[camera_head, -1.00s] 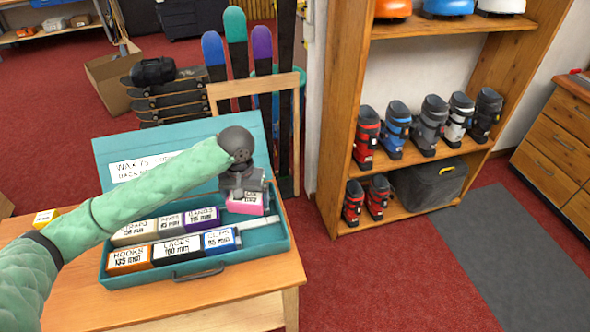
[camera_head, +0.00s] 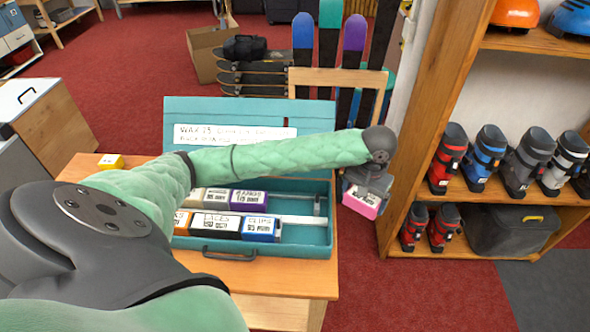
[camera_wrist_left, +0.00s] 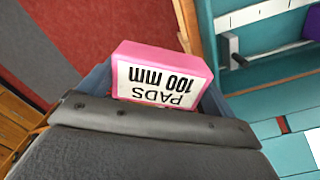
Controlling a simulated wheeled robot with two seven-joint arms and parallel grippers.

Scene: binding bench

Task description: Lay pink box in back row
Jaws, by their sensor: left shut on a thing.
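The pink box (camera_head: 362,203) has a white label, which reads "PADS 100 mm" in the left wrist view (camera_wrist_left: 160,78). My left gripper (camera_head: 366,184) is shut on it and holds it in the air to the right of the teal case (camera_head: 322,240), past the table's edge. The open case has a back row with a purple box (camera_head: 248,199) and a cream box (camera_head: 196,195). The back row's right end is empty. The front row has an orange box (camera_head: 182,220), a black box (camera_head: 216,225) and a blue box (camera_head: 261,230). My right gripper is not in view.
The case's lid (camera_head: 235,125) stands open at the back, with a written label. A small yellow box (camera_head: 110,161) lies on the table (camera_head: 311,270) to the left. A wooden shelf (camera_head: 420,130) with ski boots stands close to the right of the gripper. Skis and skateboards stand behind.

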